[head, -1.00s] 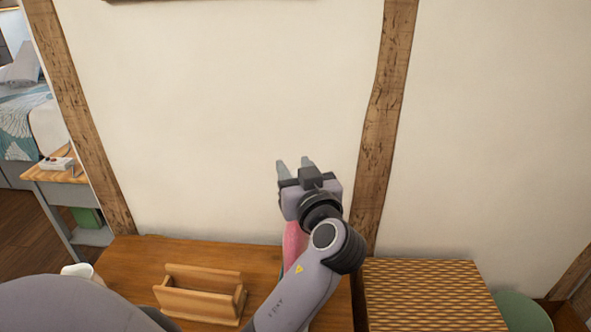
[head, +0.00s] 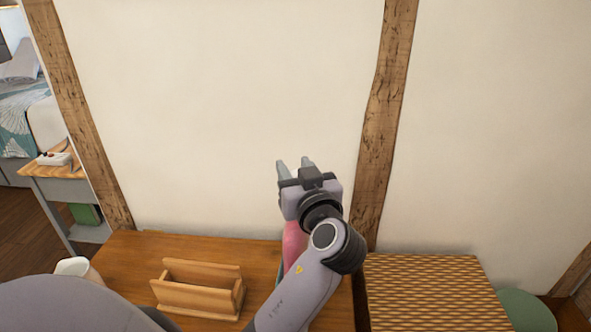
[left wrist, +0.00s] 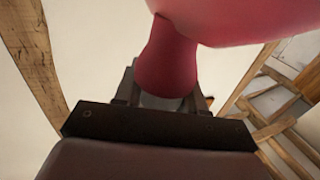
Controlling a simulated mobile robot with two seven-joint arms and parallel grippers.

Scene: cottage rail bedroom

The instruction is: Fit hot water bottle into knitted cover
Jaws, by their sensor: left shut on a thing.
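My left gripper (head: 294,164) is raised above the wooden table, in front of the pale wall. In the left wrist view its fingers are shut on the narrow neck of the pink-red hot water bottle (left wrist: 167,65). The bottle's wide body (left wrist: 240,20) runs out of that picture at the top. In the head view only a pink strip of the bottle (head: 293,243) shows beside my forearm; the rest is hidden behind my arm and gripper. A thin teal edge shows just below the pink, too small to identify. I cannot make out the knitted cover. My right gripper is out of view.
Timber posts (head: 388,120) line the wall.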

